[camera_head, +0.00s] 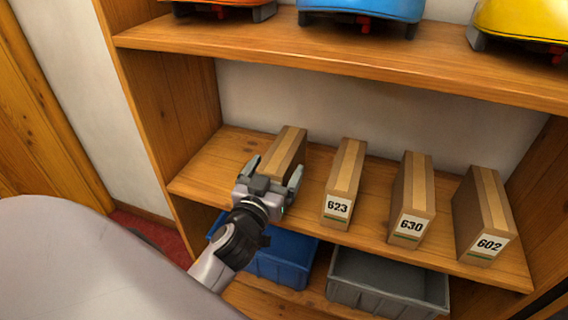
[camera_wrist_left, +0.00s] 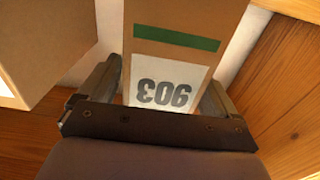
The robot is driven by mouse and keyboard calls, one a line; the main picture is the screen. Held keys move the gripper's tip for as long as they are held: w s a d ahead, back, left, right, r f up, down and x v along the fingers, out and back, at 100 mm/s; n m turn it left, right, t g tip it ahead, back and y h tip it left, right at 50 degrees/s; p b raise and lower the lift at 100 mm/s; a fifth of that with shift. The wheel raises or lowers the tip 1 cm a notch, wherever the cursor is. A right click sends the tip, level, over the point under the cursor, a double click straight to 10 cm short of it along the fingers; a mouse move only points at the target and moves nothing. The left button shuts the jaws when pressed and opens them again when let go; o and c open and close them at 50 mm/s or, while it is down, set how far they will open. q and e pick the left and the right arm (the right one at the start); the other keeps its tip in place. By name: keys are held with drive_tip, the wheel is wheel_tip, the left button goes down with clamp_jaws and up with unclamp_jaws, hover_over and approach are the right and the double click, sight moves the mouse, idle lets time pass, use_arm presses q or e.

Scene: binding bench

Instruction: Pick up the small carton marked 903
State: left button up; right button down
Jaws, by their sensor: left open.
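The small carton marked 903 (camera_head: 287,149) stands at the left end of the middle shelf (camera_head: 240,139). In the head view its label is hidden behind my left gripper (camera_head: 272,178). In the left wrist view the carton (camera_wrist_left: 170,62) shows its green stripe and its 903 label upside down. My left gripper (camera_wrist_left: 158,90) is open, with one finger on each side of the carton's label end. I cannot tell whether the fingers touch it. My right gripper is not in view.
Cartons marked 623 (camera_head: 344,184), 630 (camera_head: 410,199) and 602 (camera_head: 483,217) stand to the right with gaps between them. A blue bin (camera_head: 285,262) and a grey bin (camera_head: 388,284) sit below. The upper shelf (camera_head: 350,57) overhangs; the shelf's side wall (camera_head: 175,100) is at left.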

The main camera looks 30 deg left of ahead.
use_arm(q)
drive_tip(key=shift+x, duration=0.9)
drive_tip(key=shift+f, duration=0.1)
drive_tip(key=c, duration=1.2)
